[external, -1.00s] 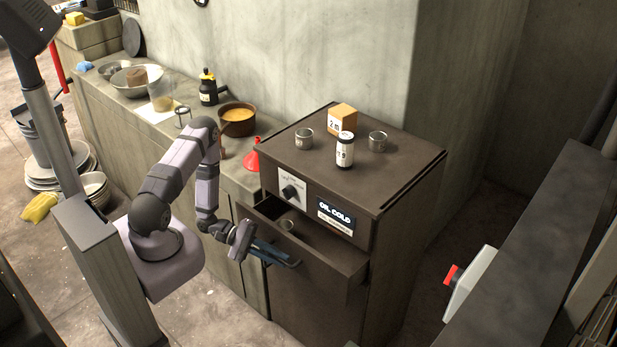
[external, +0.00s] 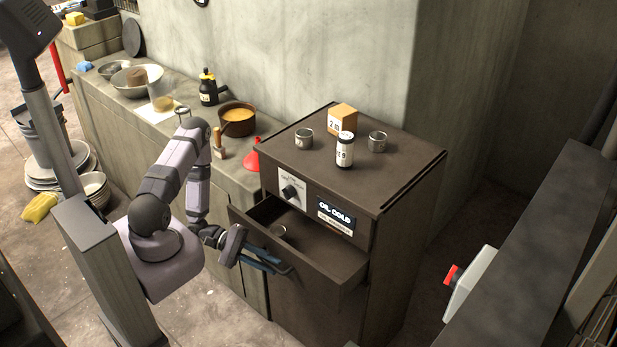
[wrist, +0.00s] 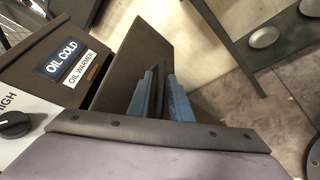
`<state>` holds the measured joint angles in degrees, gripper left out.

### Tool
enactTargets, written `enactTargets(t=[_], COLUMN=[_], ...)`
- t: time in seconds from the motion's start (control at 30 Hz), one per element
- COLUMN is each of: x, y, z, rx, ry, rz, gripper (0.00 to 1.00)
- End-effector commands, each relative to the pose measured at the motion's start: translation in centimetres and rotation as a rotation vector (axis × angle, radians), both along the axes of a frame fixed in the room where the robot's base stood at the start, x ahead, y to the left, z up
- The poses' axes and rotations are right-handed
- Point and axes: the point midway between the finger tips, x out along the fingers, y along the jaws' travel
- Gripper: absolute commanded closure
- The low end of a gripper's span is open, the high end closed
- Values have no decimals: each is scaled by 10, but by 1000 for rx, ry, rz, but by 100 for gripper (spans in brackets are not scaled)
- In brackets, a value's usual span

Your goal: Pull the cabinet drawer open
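The dark brown cabinet (external: 330,290) has its top drawer (external: 325,262) partly open, sticking out toward the lower left.
On the cabinet top stand a cardboard box (external: 343,117), a white labelled jar (external: 345,150) and two metal tins. A counter (external: 130,110) with bowls and a pot (external: 238,118) runs behind my arm. The floor in front of the drawer is clear.

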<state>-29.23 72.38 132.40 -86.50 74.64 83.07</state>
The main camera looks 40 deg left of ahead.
Motion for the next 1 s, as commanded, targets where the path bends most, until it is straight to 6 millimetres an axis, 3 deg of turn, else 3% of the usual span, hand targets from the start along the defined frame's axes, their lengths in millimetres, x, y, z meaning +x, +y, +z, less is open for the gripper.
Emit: enactTargets(t=[0.6,1.0], x=[-19,-23], y=[56,64], z=[12,15], rx=[2,2], ry=[-2,0], rz=[3,0], gripper=[81,81])
